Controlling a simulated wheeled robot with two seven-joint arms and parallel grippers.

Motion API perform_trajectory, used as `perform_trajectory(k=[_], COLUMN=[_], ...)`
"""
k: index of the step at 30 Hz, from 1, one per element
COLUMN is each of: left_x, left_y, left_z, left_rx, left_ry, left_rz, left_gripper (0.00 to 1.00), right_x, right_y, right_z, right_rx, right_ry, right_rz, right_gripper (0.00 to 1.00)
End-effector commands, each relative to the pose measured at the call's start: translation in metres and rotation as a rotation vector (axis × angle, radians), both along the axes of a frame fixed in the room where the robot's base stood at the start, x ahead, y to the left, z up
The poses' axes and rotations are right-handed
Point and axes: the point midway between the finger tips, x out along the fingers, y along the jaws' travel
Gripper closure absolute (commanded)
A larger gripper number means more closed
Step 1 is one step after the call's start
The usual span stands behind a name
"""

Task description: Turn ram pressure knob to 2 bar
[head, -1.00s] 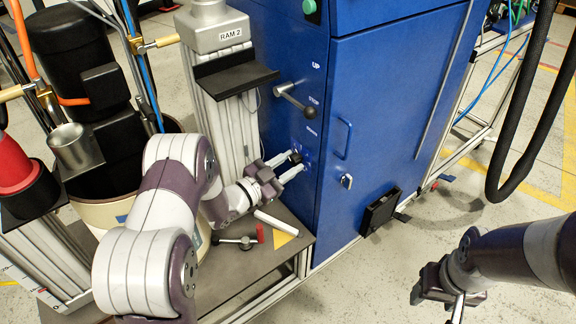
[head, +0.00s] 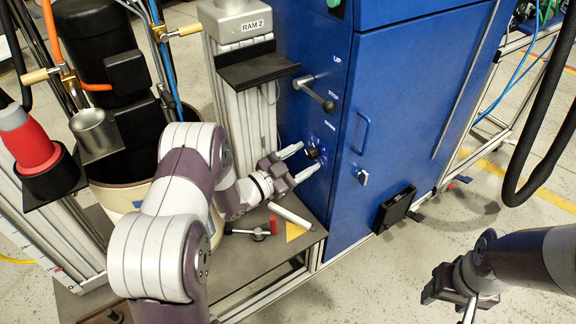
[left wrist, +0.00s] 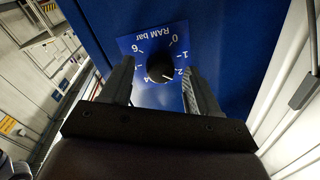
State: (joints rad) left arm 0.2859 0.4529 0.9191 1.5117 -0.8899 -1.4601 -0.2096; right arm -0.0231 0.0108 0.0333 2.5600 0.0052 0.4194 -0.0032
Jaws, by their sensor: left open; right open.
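The ram pressure knob (head: 313,153) is a small black knob on the blue cabinet's side. In the left wrist view the knob (left wrist: 160,67) sits on a blue dial plate (left wrist: 131,46) marked "RAM bar", numbered 0 to 6. Its white mark points to the lower right, near the 2; the exact reading is hard to tell. My left gripper (head: 309,158) is open, its fingers on either side of the knob with gaps visible in the left wrist view (left wrist: 160,84). My right gripper (head: 452,291) hangs open and empty, away from the cabinet.
A black-handled lever (head: 315,94) sticks out above the knob, near the UP, STOP and DOWN labels. The RAM 2 column (head: 246,110) stands left of the cabinet (head: 395,120). A loose valve with a red part (head: 258,233) lies on the platform below.

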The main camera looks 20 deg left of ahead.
Motion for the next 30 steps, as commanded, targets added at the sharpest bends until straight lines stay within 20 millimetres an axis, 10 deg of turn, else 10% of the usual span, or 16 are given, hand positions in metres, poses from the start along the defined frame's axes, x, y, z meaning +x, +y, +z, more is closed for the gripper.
perform_trajectory(k=[15,30], left_x=[-0.09,-0.098], left_y=[0.062,0.066], left_z=[-0.004,-0.006], left_rx=[-0.001,0.0], left_ry=[0.0,-0.001], left_rz=[0.003,0.0], left_gripper=[0.39,0.39], right_x=[0.0,0.0], right_y=[0.0,0.0], right_z=[0.029,0.029], right_rx=[0.0,0.0], right_ry=[0.0,0.0], right_rz=[0.0,0.0], right_gripper=[0.41,0.41])
